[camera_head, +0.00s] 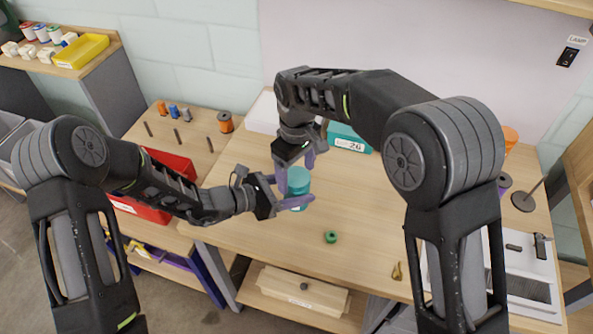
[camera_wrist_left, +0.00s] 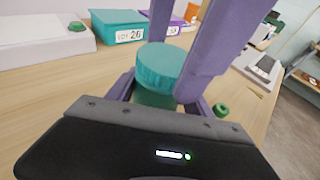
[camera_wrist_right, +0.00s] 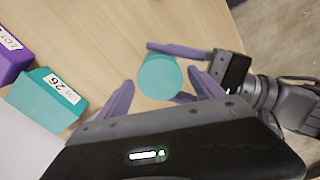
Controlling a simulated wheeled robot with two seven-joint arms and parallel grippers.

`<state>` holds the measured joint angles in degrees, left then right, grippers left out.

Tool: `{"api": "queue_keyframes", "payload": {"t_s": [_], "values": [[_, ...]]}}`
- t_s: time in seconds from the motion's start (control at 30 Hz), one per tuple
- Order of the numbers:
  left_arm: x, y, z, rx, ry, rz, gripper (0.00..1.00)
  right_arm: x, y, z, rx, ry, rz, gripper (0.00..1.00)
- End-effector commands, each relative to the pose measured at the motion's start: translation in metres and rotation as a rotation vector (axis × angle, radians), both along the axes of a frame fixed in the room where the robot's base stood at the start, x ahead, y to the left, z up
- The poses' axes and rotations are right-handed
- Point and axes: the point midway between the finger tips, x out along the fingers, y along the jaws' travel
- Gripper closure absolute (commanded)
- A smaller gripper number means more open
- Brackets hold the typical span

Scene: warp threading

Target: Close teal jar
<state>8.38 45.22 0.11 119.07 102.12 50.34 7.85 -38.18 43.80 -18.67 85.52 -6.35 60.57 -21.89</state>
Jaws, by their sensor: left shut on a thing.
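The teal jar (camera_head: 297,201) stands on the wooden table with its round teal lid (camera_head: 298,180) on top. In the left wrist view the lid (camera_wrist_left: 165,68) covers the darker jar body (camera_wrist_left: 155,98). I cannot tell whether the lid is fully seated. My left gripper (camera_head: 288,195) comes from the left and is shut on the jar body. My right gripper (camera_head: 296,167) is above the jar, pointing down. In the right wrist view its fingers (camera_wrist_right: 162,92) are spread, with the lid (camera_wrist_right: 160,76) between and beyond them, a gap showing on each side.
A teal box labelled 26 (camera_head: 348,138) stands behind the jar. A small green ring (camera_head: 330,237) lies in front. A red bin (camera_head: 168,172) and several spools and pegs are at left. A white tray (camera_head: 515,265) is at right.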

Motion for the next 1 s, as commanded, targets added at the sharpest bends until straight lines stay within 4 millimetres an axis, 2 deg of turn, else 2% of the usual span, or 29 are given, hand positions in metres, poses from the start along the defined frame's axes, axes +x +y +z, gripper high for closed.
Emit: {"api": "queue_keyframes", "payload": {"t_s": [0.1,0.37,0.53,0.67,1.0], "values": [[0.000,0.000,0.000,0.000,0.000,0.000,1.00,0.000,0.000,0.000,0.000,0.000,0.000,0.14],[0.000,0.000,0.000,0.000,0.000,0.000,1.00,0.000,0.000,0.001,0.000,0.000,0.000,0.14],[0.000,0.000,0.000,0.000,0.000,0.000,1.00,0.000,0.000,0.011,0.001,-0.001,0.000,0.14],[0.000,0.000,0.000,0.000,0.000,0.000,1.00,0.001,0.000,0.029,0.002,-0.003,0.000,0.14],[0.000,0.000,0.000,0.000,0.000,0.000,1.00,0.001,0.000,0.095,0.002,-0.003,0.000,0.14]]}}
